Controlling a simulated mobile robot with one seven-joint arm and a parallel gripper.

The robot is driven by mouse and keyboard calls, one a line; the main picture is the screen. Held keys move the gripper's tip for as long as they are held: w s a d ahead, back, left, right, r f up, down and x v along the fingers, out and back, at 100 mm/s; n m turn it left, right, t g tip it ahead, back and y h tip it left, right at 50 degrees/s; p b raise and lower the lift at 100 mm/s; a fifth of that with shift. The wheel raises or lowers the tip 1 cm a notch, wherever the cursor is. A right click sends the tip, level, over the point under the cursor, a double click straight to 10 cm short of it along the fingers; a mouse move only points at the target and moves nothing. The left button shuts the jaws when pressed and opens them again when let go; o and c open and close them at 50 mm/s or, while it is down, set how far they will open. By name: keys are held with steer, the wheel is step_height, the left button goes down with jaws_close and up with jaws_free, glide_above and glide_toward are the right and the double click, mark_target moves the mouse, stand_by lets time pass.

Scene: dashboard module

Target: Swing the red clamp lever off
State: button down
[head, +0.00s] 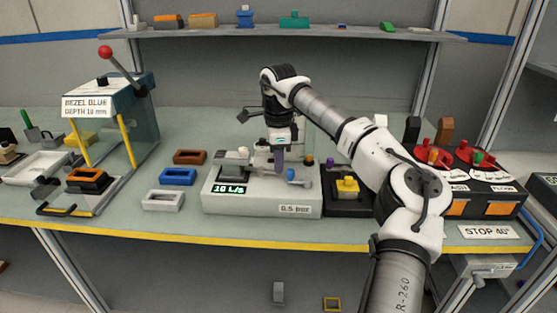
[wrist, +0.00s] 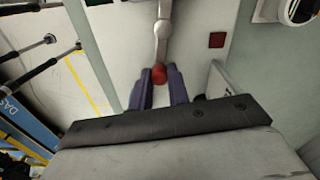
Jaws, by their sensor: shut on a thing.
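The red clamp lever shows in the wrist view as a pale arm (wrist: 163,35) ending in a red ball knob (wrist: 158,75). The knob sits between the two dark purple fingers of my gripper (wrist: 159,78), which are shut on it. In the head view my gripper (head: 280,162) points down over the grey test station (head: 255,205), which has a green "10 L/s" display and a "0.5 BAR" label. The knob and lever are hidden there behind the fingers.
A blue press (head: 140,110) with its own red-knobbed handle (head: 105,52) stands at the left. Brown (head: 190,157), blue (head: 178,177) and grey (head: 163,200) frames lie left of the station. A black fixture with a yellow block (head: 347,185) stands close on its right. A shelf (head: 300,34) runs behind.

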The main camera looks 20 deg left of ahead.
steer(key=shift+s, duration=0.1)
steer(key=m, duration=0.1)
steer(key=s+m, duration=0.1)
steer(key=m, duration=0.1)
steer(key=shift+s+r+m, duration=0.1)
steer(key=shift+s+m, duration=0.05)
steer(key=shift+m, duration=0.15)
steer(key=m, duration=0.1)
steer(key=s+m, duration=0.1)
steer(key=m, duration=0.2)
steer(key=shift+s+a+m, duration=0.3)
steer(key=shift+s+a, duration=0.05)
steer(key=shift+s, duration=0.05)
steer(key=m, duration=0.2)
steer(key=s+a+m, duration=0.1)
steer(key=m, duration=0.1)
steer(key=shift+s+a, duration=0.1)
steer(key=shift+a, duration=0.1)
steer(key=shift+s+a+m, duration=0.15)
steer(key=shift+a+m, duration=0.2)
steer(key=shift+m, duration=0.6)
steer(key=shift+s+a+m, duration=0.15)
steer(key=shift+a+m, duration=0.15)
steer(key=shift+m, duration=0.65)
steer(key=c, duration=1.3)
jaws_free()
steer(key=shift+c, duration=0.2)
